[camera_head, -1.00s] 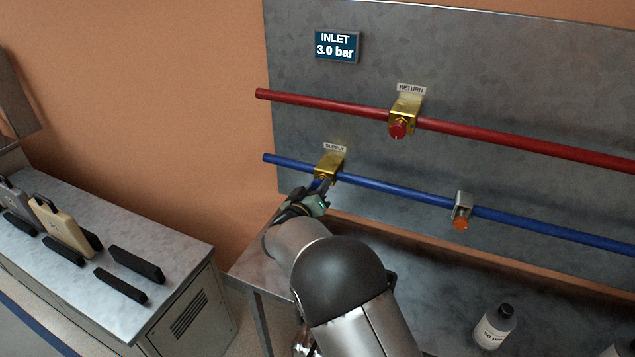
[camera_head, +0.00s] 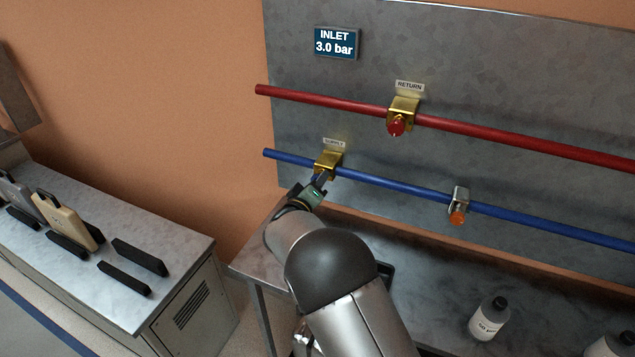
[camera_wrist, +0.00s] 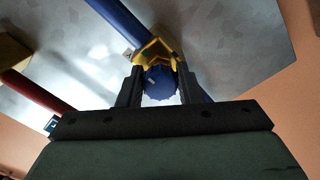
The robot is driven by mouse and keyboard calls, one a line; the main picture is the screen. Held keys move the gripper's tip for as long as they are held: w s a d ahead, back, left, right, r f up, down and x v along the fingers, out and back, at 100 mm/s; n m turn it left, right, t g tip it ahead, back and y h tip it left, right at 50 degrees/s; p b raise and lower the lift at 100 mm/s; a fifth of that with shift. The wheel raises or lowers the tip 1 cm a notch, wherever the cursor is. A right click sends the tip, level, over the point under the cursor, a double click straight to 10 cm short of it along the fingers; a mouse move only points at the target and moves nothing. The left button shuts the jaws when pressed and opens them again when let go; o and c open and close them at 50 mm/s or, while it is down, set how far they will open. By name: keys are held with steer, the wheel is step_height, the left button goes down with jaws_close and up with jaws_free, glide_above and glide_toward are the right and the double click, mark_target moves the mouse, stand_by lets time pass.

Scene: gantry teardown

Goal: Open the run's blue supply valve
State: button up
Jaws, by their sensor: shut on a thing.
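The supply valve has a brass body (camera_head: 328,161) on the blue pipe (camera_head: 400,190), under a SUPPLY label (camera_head: 334,142). Its round blue knob (camera_wrist: 160,82) shows in the wrist view between my fingers, in front of the yellow body (camera_wrist: 156,47). My gripper (camera_head: 322,179) is at the valve from below, and in the wrist view (camera_wrist: 160,90) its two dark fingers are shut on the blue knob, one on each side. In the head view my gripper hides the knob. The inlet display (camera_head: 336,42) reads 3.0 bar.
A red pipe (camera_head: 520,143) with a RETURN valve (camera_head: 402,112) and red knob runs above. A grey fitting with an orange knob (camera_head: 457,217) sits farther right on the blue pipe. A white bottle (camera_head: 489,320) stands on the bench below. A side cabinet (camera_head: 165,235) holds several tool cases.

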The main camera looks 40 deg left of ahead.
steer(key=o, duration=1)
steer(key=shift+s, duration=0.15)
steer(key=b+v, duration=0.4)
steer(key=v, duration=1.3)
steer(key=shift+d, duration=0.1)
